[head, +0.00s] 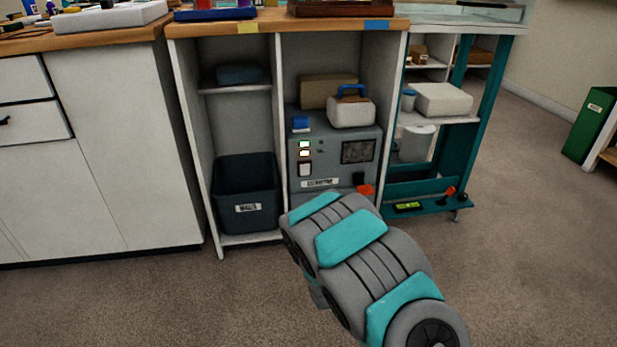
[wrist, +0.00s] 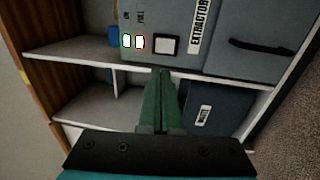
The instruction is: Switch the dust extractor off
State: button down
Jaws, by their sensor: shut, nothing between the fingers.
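The dust extractor (head: 335,152) is a grey box in the middle bay of the bench, with a label reading EXTRACTOR. Its front carries two lit indicator lights (head: 304,149), a pale rocker switch (head: 305,169) below them and a dark grille at right. In the wrist view the extractor (wrist: 240,30) appears turned on its side, with the two lights (wrist: 133,41) glowing and the switch (wrist: 167,44) beside them. My gripper (wrist: 161,74) is shut and empty, its green fingertips pointing at the panel just below the switch in that view. I cannot tell whether they touch. In the head view my arm hides the gripper.
A dark waste bin (head: 247,195) stands in the left bay. A white container with a blue handle (head: 351,110) and a cardboard box (head: 328,90) sit on the extractor. A teal cart (head: 458,160) stands at right. The carpet (head: 150,300) in front is clear.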

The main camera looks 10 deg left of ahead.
aim_at(305, 168)
jog(key=shift+w, duration=0.1)
jog(key=b+x, duration=0.1)
jog(key=x, duration=1.1)
jog(key=shift+w+a+r, duration=0.1)
jog(key=shift+w+a, duration=0.05)
jog(key=shift+w, duration=0.15)
jog(key=shift+w+a, duration=0.15)
jog(key=shift+w, duration=0.4)
jog(key=shift+w, duration=0.1)
